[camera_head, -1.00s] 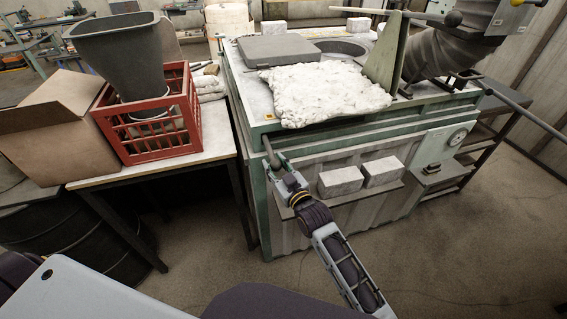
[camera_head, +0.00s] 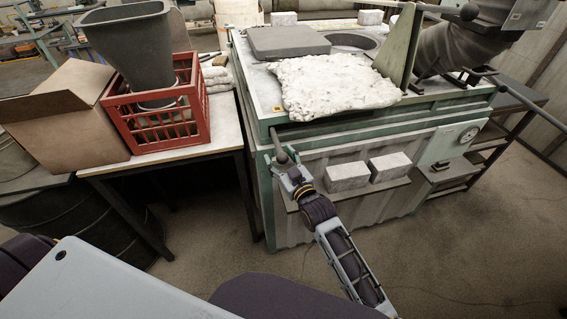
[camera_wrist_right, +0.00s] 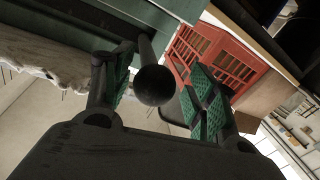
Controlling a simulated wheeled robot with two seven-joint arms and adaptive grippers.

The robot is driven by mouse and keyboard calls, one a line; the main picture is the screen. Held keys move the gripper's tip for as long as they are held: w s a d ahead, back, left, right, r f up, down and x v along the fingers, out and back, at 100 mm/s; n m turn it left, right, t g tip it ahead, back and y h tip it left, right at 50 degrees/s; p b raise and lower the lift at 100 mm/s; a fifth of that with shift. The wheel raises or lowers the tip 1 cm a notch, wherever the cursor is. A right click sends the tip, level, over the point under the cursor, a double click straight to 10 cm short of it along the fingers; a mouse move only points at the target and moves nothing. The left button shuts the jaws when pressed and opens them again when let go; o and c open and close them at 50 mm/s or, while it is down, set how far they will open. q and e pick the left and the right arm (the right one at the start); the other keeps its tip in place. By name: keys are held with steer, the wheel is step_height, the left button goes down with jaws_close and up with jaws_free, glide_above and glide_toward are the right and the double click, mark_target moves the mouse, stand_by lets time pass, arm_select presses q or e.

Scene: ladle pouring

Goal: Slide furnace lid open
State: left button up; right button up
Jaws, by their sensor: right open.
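The furnace (camera_head: 330,212) is a green and grey box in the middle of the head view. A flat dark grey lid slab (camera_head: 288,41) lies on its top, left of a round opening (camera_head: 352,40). A dark rod handle with a ball end (camera_head: 280,152) sticks out at the furnace's front left corner; the ball also shows in the right wrist view (camera_wrist_right: 155,86). My right gripper (camera_head: 284,168) is at this ball. In the wrist view its open green-padded fingers (camera_wrist_right: 160,78) stand either side of the rod and ball, with gaps visible. My left gripper is not in view.
A white lumpy blanket (camera_head: 335,84) drapes over the furnace's front top edge. Two pale bricks (camera_head: 348,176) sit on a front ledge below. Left stands a table (camera_head: 170,160) with a red crate (camera_head: 190,122), a grey hopper and a cardboard box (camera_head: 65,120). A thick pipe rises at right.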

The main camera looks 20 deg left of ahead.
steer(key=shift+d, duration=0.1)
steer(key=v, duration=1.2)
stand_by(0.9)
